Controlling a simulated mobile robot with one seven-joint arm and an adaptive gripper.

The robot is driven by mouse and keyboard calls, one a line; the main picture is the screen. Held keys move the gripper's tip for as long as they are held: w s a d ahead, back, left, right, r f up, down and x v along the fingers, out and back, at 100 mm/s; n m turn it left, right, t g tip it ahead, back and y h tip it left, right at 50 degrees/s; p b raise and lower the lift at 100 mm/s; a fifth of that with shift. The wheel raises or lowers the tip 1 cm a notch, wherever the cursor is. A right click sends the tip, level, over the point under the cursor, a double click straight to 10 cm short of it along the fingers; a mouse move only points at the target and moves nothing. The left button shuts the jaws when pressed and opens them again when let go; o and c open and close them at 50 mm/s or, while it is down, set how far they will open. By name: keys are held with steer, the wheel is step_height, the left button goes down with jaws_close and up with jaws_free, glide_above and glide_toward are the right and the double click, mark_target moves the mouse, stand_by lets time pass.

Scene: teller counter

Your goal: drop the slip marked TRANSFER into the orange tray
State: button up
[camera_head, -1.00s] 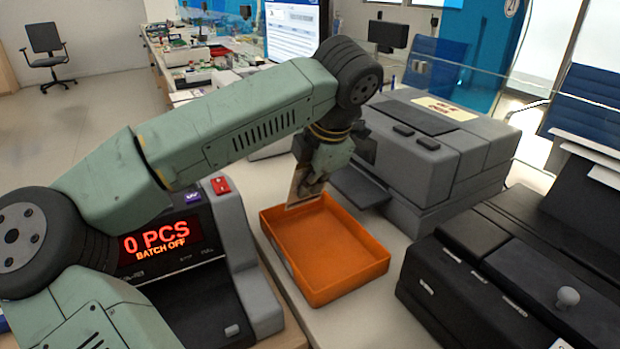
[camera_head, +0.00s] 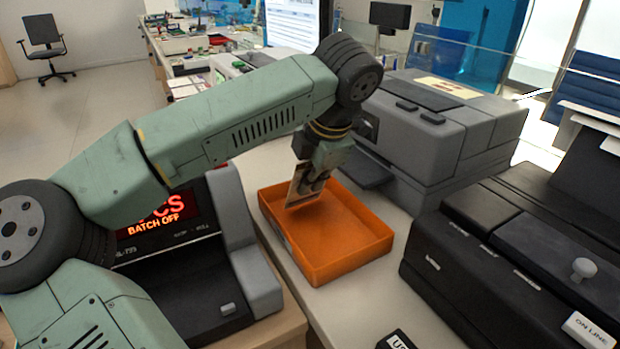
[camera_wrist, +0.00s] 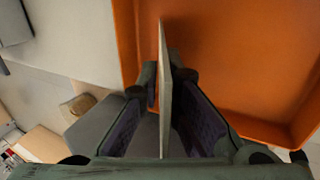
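The orange tray (camera_head: 335,262) sits on the counter in the middle of the head view, and its floor looks empty. My gripper (camera_head: 312,186) points down over the tray's far left part. It is shut on a thin, pale slip (camera_head: 296,190), which hangs tilted from the fingers over the tray. In the wrist view the slip (camera_wrist: 165,85) is edge-on between the two fingers, with the orange tray (camera_wrist: 235,60) beneath. The slip's marking cannot be read in either view.
A grey machine (camera_head: 440,130) stands behind the tray. A black machine (camera_head: 500,250) stands to the right. A counting machine with a red display (camera_head: 165,215) is at the left, partly behind my arm. A small dark block (camera_head: 398,340) lies at the front edge.

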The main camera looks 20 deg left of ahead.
steer(key=o, duration=0.5)
steer(key=shift+c, duration=0.2)
steer(key=shift+r+p, duration=2.25)
steer(key=shift+r, duration=1.25)
